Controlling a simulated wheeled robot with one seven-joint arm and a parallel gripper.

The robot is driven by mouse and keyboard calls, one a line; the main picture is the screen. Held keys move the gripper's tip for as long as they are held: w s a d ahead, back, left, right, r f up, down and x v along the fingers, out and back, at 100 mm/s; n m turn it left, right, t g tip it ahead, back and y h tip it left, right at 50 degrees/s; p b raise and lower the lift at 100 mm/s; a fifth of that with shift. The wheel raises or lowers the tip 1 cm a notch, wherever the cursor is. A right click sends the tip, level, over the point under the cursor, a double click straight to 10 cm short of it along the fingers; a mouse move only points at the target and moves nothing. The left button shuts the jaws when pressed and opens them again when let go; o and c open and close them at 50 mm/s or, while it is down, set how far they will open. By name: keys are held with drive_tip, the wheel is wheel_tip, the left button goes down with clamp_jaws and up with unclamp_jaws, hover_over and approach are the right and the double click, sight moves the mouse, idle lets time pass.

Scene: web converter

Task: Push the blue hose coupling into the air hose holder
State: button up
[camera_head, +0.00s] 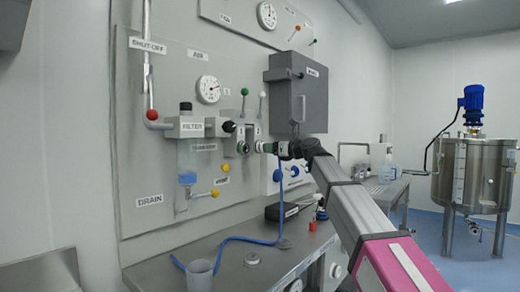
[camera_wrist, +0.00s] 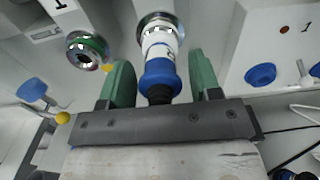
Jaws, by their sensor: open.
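A blue coupling (camera_wrist: 160,76) with a white section and a dark near end stands between my gripper's (camera_wrist: 161,70) two green fingers in the wrist view. The fingers are apart, one on each side, with gaps visible. The white section meets a round metal fitting (camera_wrist: 155,22) on the panel; how deep it sits I cannot tell. In the head view my gripper (camera_head: 277,148) is at the panel's fittings and hides the coupling. A blue hose (camera_head: 240,239) hangs below it and runs over the bench. I cannot tell for sure which fitting is the air hose holder.
A second fitting with a green ring (camera_wrist: 88,50) is beside the coupling. A white plate (camera_wrist: 285,45) with blue round parts is on the right. A grey box (camera_head: 298,92) hangs above my gripper. A cup (camera_head: 199,275) and a black case (camera_head: 288,210) stand on the bench.

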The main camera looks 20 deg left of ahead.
drive_tip(key=shift+x, duration=0.9)
drive_tip(key=c, duration=1)
drive_tip(key=shift+s+d, duration=0.1)
drive_tip(key=shift+d, duration=0.05)
drive_tip(key=shift+v, duration=1.95)
drive_tip(key=shift+d, duration=0.1)
drive_tip(key=shift+v, duration=1.85)
